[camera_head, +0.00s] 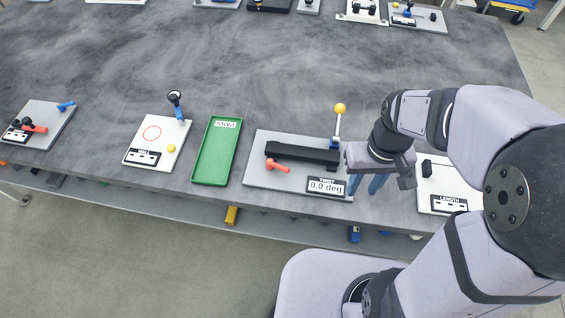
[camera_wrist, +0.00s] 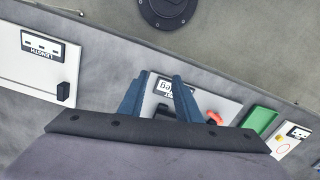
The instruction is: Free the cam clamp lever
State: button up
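The grey plate (camera_head: 265,182) marked TWIST carries a long black bar (camera_head: 302,153), a short red lever (camera_head: 278,166) and an upright lever with a yellow knob (camera_head: 340,109) on a blue base. I cannot tell for certain which lever is the cam clamp's. The display (camera_head: 326,186) reads 0.0 deg. My gripper (camera_head: 366,188) is at the plate's right edge, its blue fingers pointing down, apart and empty. In the wrist view, the fingers (camera_wrist: 161,78) frame part of the plate, and the red lever (camera_wrist: 214,118) shows to their right. The yellow knob is not visible there.
A green tray (camera_head: 204,183) lies left of the plate. A white plate (camera_head: 430,197) marked LENGTH is on the right, partly behind my arm. Other fixture plates stand further left and along the far edge. The table's middle (camera_head: 270,70) is clear.

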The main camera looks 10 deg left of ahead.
jog(key=w+a+f+n+b, duration=0.1)
jog(key=w+a+n, duration=0.4)
jog(key=w+a, duration=0.3)
jog(key=n+g+b, duration=0.2)
jog(key=n, duration=0.4)
send_near(284, 167)
jog(key=shift+y, duration=0.3)
jog(key=shift+d+p+x, duration=0.2)
jog(key=shift+p+x, duration=1.2)
jog(key=shift+x, duration=2.75)
jog(key=shift+s, duration=0.1)
grip_shut()
